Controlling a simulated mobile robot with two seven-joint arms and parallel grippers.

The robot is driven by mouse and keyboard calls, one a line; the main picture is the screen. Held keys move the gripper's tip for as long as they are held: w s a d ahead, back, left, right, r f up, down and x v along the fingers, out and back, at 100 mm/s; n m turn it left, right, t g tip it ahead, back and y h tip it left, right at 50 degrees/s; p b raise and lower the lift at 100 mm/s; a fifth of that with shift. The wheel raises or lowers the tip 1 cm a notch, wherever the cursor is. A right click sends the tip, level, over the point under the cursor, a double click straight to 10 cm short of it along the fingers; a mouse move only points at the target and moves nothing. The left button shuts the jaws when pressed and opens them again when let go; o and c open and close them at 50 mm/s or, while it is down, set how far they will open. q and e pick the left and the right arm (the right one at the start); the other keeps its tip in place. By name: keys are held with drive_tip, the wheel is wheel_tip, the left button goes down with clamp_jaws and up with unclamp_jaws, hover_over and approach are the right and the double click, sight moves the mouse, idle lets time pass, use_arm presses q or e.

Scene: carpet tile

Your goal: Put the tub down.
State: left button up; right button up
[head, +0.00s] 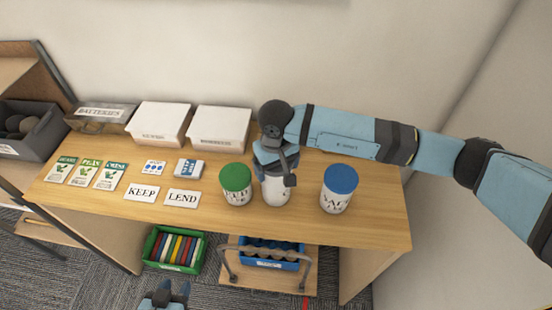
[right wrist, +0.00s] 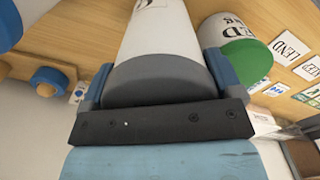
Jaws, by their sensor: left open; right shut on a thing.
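The tub (head: 275,193) is white with dark lettering, mostly hidden from above by my right gripper (head: 277,172). In the right wrist view the tub (right wrist: 160,35) shows a grey lid, with the blue fingers of my right gripper (right wrist: 155,85) shut on either side. It is upright over the wooden table top (head: 380,220), between a green-lidded tub (head: 236,184) and a blue-lidded tub (head: 338,188). Its base is at or very near the surface; I cannot tell whether it touches. My left gripper (head: 166,294) is open and empty, low in front of the table.
KEEP (head: 142,193) and LEND (head: 182,197) cards, seed packets (head: 86,172) and small boxes lie to the left. Two white-lidded boxes (head: 192,126) stand at the back. A green crate (head: 174,249) and a blue crate (head: 270,254) sit below. The table's right end is clear.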

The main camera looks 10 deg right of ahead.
drive_tip(key=shift+a+r, duration=0.1)
drive_tip(key=shift+r, duration=0.05)
drive_tip(key=o, duration=1.6)
drive_tip(key=shift+f, duration=0.25)
drive_tip(key=shift+c, duration=0.2)
drive_tip(key=shift+o, duration=0.5)
drive_tip(key=shift+s+r, duration=0.1)
